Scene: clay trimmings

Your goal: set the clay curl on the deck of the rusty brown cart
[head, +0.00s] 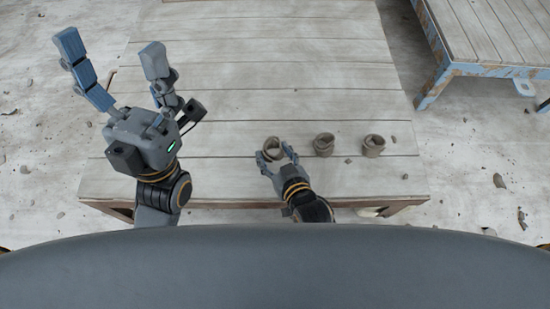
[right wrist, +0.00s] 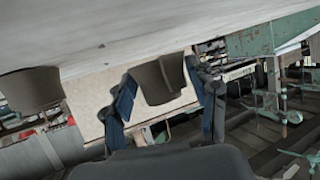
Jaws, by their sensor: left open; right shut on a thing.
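A grey-brown clay curl (head: 273,145), shaped like a small rolled cup, is between the fingers of my right gripper (head: 276,157), which is shut on it. In the right wrist view the held curl (right wrist: 160,80) sits between the two blue fingers (right wrist: 163,98). Whether it touches the deck is not clear. Below it is the pale plank deck (head: 280,75) of the near cart, whose frame shows rusty brown (head: 405,206) at the front corners. My left gripper (head: 112,48) is open and empty, raised over the deck's left side.
Two similar curls stand to the right of my right gripper, a nearer one (head: 324,145) and a farther one (head: 373,146). A cart with a chipped blue frame (head: 436,78) stands at the upper right. Small crumbs lie about. The deck's middle and back are clear.

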